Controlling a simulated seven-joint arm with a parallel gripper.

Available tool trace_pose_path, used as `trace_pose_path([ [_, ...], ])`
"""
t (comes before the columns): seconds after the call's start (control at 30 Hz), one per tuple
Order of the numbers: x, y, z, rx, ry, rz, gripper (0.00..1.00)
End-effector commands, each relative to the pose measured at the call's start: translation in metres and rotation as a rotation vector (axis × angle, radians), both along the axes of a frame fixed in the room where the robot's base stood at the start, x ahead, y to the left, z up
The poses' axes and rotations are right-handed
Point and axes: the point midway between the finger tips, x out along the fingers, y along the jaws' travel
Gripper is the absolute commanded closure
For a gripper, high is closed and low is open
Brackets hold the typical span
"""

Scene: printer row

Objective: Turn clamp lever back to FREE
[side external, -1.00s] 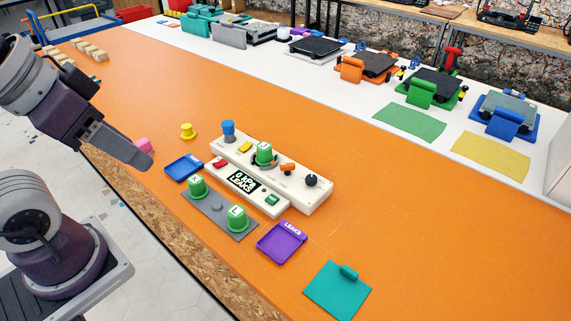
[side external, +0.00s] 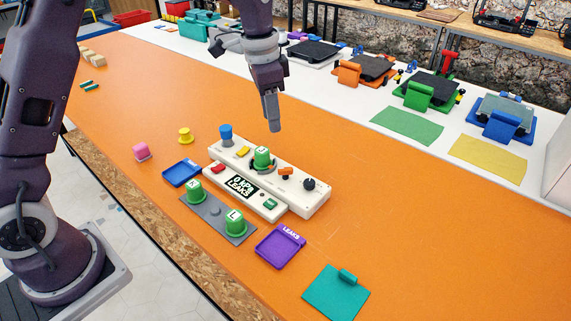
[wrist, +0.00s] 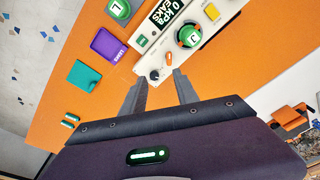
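The white test unit (side external: 305,199) stands on the orange table, its display reading "0 kPa LEAKS". A small orange lever (side external: 286,172) sits on its top, between the green cup marked J (side external: 262,157) and a black knob (side external: 309,184). In the wrist view the orange lever (wrist: 168,58) shows just beyond the fingertips. I cannot read any FREE mark. My gripper (side external: 274,127) hangs above and behind the unit, pointing down, apart from it. In the wrist view my gripper (wrist: 159,79) is open and empty, with a clear gap between the fingers.
A grey plate (side external: 214,214) with green cups, a blue tray (side external: 182,173) and a purple LEAKS tray (side external: 279,247) lie in front of the unit. A blue-topped post (side external: 226,133) rises at its left end.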

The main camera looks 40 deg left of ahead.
Motion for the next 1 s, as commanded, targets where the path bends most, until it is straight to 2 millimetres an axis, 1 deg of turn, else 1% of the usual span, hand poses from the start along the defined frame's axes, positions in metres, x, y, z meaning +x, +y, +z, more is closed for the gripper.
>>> trace_pose_path([
  [0.03,0.018,0.001,-0.032,0.014,0.037,-0.051,0.64],
  [0.1,0.035,0.001,-0.066,0.027,0.067,-0.117,0.64],
  [0.2,0.047,0.002,-0.097,0.038,0.094,-0.176,0.64],
  [0.37,0.050,0.002,-0.121,0.041,0.107,-0.199,0.64],
  [0.5,0.050,0.002,-0.149,0.041,0.107,-0.199,0.64],
  [0.63,0.050,0.002,-0.169,0.041,0.105,-0.197,0.64],
  [0.77,0.050,0.002,-0.177,0.042,0.104,-0.197,0.64],
  [0.97,0.050,0.002,-0.178,0.042,0.103,-0.196,0.64],
  [1.0,0.050,0.002,-0.177,0.042,0.103,-0.196,0.70],
])
